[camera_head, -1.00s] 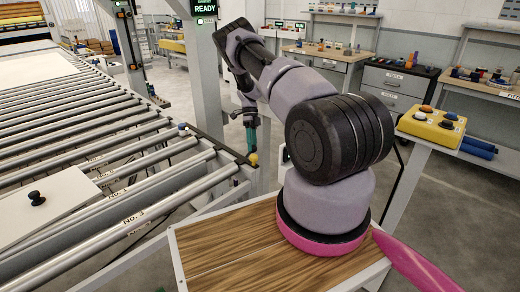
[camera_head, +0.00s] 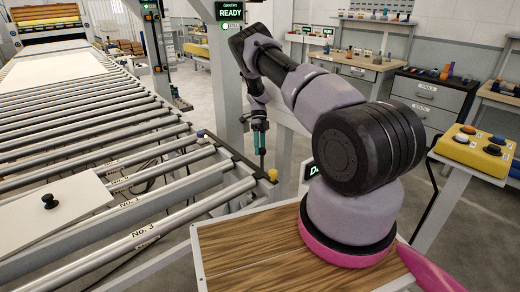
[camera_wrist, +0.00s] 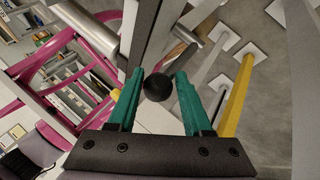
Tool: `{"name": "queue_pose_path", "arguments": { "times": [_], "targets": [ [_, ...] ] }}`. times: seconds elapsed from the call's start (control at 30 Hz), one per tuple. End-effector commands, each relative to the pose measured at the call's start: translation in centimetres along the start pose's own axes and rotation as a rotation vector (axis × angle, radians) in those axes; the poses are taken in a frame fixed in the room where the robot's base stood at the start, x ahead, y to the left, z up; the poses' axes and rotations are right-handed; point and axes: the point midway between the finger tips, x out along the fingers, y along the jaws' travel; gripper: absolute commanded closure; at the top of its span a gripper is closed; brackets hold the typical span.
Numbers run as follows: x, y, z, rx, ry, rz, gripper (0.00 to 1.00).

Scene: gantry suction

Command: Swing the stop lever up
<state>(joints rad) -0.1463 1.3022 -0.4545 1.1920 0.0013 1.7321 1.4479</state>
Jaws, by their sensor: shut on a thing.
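My gripper (camera_head: 261,152) hangs at the near right corner of the roller conveyor, with its green fingers pointing down. In the wrist view its fingertips (camera_wrist: 158,84) are shut on a round black knob (camera_wrist: 157,88), which I take to be the stop lever's end. In the head view a thin dark rod (camera_head: 262,162) shows just below the fingers, beside the conveyor's side rail. The rod's lower end and pivot are not clear. The fingers hide the knob in the head view.
A yellow cap (camera_head: 273,174) sits on the rail just right of the rod. The roller conveyor (camera_head: 90,128) fills the left, with a white panel (camera_head: 52,212) bearing a black knob. A yellow button box (camera_head: 474,150) stands at right. A sign reads READY (camera_head: 230,12).

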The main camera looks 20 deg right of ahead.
Motion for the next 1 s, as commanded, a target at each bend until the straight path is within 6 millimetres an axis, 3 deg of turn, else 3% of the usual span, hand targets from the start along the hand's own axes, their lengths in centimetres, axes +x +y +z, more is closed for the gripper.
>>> {"name": "queue_pose_path", "arguments": {
  "times": [0.4,0.43,0.47,0.5,0.83,1.0],
  "targets": [
    [0.2,-0.7,-0.3,-0.001,0.005,-0.012,1.00],
    [0.2,-0.7,-0.3,-0.001,0.005,-0.012,0.39],
    [0.2,-0.7,-0.3,-0.001,0.005,-0.012,0.27],
    [0.2,-0.7,-0.3,-0.001,0.005,-0.012,0.24],
    [0.0,-0.4,-0.2,-0.002,0.002,-0.010,0.24],
    [-1.6,0.6,-0.7,-0.002,0.000,-0.010,0.24]
  ]
}}
